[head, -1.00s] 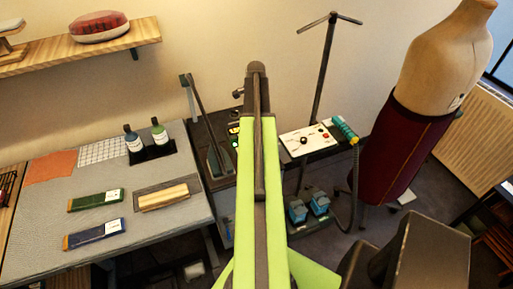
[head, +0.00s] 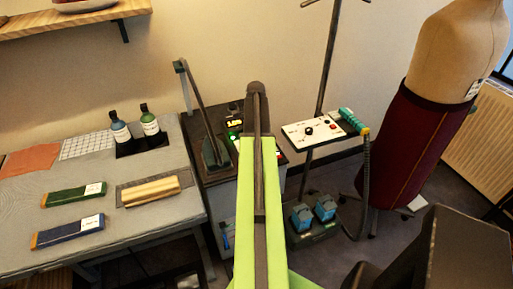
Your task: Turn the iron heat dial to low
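A white control panel (head: 312,132) with a dark round knob (head: 309,131) and small red parts sits on a dark stand right of my arm. A dark unit (head: 233,128) with lit green and yellow marks is partly covered by my arm. A dark upright device (head: 213,153), possibly the iron, stands beside it. I cannot tell which control is the iron heat dial or read its setting. My green arm reaches up the middle of the head view. My gripper's fingers do not show.
A grey table (head: 150,225) at left holds bottles, cloth and boxes. A dress form (head: 415,150) stands at right. A hose (head: 365,185) and blue items (head: 313,211) are below the panel. A pole (head: 328,60) rises behind it.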

